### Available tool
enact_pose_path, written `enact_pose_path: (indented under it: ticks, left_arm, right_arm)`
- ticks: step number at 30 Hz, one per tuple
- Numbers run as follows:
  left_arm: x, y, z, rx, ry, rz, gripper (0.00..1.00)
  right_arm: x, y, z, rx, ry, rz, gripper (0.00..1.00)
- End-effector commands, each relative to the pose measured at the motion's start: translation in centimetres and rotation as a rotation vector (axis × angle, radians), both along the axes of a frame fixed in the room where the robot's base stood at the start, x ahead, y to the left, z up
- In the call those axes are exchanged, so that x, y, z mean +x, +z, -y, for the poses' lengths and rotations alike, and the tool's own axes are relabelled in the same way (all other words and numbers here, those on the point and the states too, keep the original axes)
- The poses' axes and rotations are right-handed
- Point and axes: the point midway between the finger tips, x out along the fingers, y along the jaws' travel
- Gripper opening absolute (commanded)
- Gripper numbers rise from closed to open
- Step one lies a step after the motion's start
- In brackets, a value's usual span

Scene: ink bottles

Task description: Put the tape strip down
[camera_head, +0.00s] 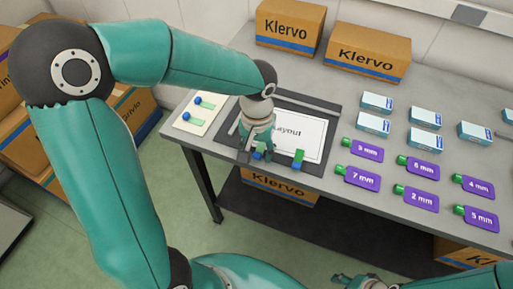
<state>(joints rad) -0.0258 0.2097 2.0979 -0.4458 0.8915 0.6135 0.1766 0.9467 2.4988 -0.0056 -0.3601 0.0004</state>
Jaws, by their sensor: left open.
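My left gripper (256,152) points down over the left part of the white layout sheet (312,136) on its dark board (320,169). It is open. A small green and blue piece (258,155), which looks like a tape strip, shows right at its fingertips; I cannot tell whether they touch it. Another green strip with a blue end (298,159) is at the sheet's front right edge. Two more such strips (196,119) are on the cream card (209,105) at the left. Part of what looks like my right gripper (345,281) shows at the bottom edge, its jaws unclear.
Klervo cartons (367,52) stand at the back. Another carton (279,187) is below the table.

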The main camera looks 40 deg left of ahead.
Motion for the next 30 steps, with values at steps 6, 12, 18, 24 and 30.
enact_pose_path:
  ticks: [6, 12, 18, 24, 30]
  left_arm:
    - [0.0, 0.1, 0.0, 0.0, 0.001, -0.001, 0.47]
    - [0.1, 2.4, 0.0, 0.0, 0.001, 0.006, 0.47]
    - [0.1, 6.9, -0.5, -0.001, 0.001, 0.008, 0.47]
    - [0.0, 11.7, -0.5, -0.001, 0.001, 0.006, 0.47]
    - [0.0, 15.2, -0.6, 0.0, 0.001, 0.003, 0.47]
  right_arm:
    - [0.0, 0.4, 0.0, 0.0, 0.0, 0.0, 0.4]
    - [0.0, 0.4, 0.0, 0.0, 0.0, 0.0, 0.4]
    - [0.0, 0.4, 0.0, 0.0, 0.0, 0.0, 0.4]
    - [0.0, 0.9, 0.0, 0.0, 0.0, 0.0, 0.4]
    - [0.0, 1.3, 0.0, 0.0, 0.0, 0.0, 0.4]
